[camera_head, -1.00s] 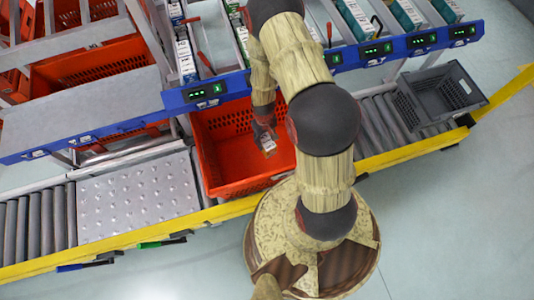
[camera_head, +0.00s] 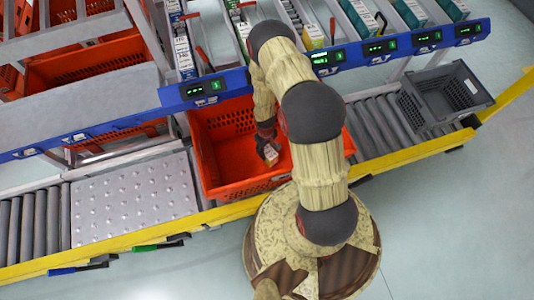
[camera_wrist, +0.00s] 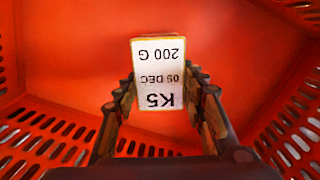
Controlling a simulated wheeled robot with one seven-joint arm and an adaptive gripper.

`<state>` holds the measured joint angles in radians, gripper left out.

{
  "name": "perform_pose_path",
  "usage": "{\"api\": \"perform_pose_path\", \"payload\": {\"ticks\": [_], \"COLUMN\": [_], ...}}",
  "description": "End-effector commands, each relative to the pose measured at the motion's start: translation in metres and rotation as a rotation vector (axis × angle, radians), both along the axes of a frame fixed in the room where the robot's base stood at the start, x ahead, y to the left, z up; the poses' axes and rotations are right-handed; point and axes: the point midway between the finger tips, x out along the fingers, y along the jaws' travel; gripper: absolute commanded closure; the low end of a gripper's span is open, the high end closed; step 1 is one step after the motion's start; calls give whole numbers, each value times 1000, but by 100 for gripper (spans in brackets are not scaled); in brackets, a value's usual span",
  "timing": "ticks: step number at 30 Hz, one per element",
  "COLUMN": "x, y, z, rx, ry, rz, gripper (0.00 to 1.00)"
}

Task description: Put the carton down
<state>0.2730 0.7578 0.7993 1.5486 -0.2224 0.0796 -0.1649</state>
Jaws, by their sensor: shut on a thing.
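The carton (camera_wrist: 158,75) is a small box with a white label reading "K5", "05 DEC" and "200 G", upside down in the wrist view. My gripper (camera_wrist: 162,100) is shut on it, one finger along each side. In the head view the carton (camera_head: 270,154) shows small below my gripper (camera_head: 267,145), within the opening of the orange tote (camera_head: 205,165). The tote's red-orange floor (camera_wrist: 70,60) and slotted walls surround the carton in the wrist view. I cannot tell whether the carton touches the floor.
The tote stands on the roller conveyor. A studded metal plate (camera_head: 130,200) lies to its left, and a grey crate (camera_head: 445,95) stands at the right. A blue shelf rail (camera_head: 350,55) with green displays runs behind. No other item shows inside the tote.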

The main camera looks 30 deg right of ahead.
Motion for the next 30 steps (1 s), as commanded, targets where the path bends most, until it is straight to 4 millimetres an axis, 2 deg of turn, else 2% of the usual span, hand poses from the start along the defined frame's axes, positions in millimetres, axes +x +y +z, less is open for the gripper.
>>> {"api": "perform_pose_path", "payload": {"ticks": [1,4,11,19,20,28,30], "x": [0,-1,0,0,0,0,0], "y": [0,0,0,0,0,0,0], "z": [-11,-21,-19,-27,-26,-25,-25], "rx": [0,0,0,0,0,0,0], "ry": [1,1,0,0,0,0,0], "rz": [0,-2,-2,-1,-1,-1,-1], "gripper": [97,97,97,97,57,42,41]}}
